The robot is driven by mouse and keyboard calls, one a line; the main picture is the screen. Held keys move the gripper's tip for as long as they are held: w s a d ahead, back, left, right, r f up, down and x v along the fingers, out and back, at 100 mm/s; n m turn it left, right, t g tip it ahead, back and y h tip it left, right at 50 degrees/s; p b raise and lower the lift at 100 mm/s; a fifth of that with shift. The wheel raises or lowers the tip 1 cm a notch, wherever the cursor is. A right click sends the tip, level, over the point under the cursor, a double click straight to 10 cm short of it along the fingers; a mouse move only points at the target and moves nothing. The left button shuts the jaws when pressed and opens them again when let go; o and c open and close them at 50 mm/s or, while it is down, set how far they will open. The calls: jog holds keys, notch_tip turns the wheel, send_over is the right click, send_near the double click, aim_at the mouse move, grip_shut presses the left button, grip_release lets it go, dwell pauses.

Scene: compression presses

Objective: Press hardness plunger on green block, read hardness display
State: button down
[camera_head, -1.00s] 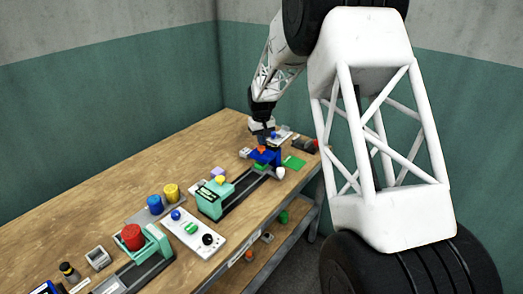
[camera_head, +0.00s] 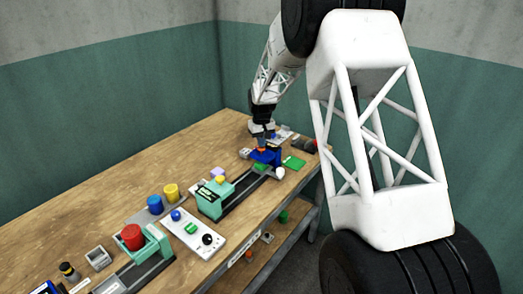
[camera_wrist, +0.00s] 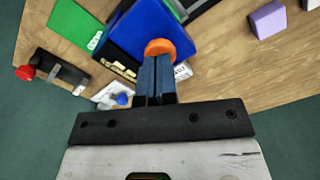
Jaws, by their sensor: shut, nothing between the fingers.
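The blue press (camera_head: 270,157) stands at the far end of the bench and shows in the wrist view as a large blue housing (camera_wrist: 155,25). Its orange plunger knob (camera_wrist: 160,47) is right at my fingertips; it also shows in the head view (camera_head: 261,150). A green block (camera_head: 261,167) shows low at the press, partly hidden; a green piece (camera_wrist: 173,9) shows behind the housing in the wrist view. My gripper (camera_wrist: 159,58) is shut and empty, with its tips at the knob's edge. I cannot tell whether they touch it. I cannot make out a display reading.
A flat green plate (camera_head: 294,162) and a dark device with a red knob (camera_wrist: 25,72) lie beside the press. A purple block (camera_wrist: 267,19) and a teal press (camera_head: 215,198) stand nearer on the bench. The back left of the bench is clear.

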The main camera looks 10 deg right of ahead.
jog(key=shift+f, duration=0.85)
dwell(1.5)
jog(key=shift+r, duration=3.5)
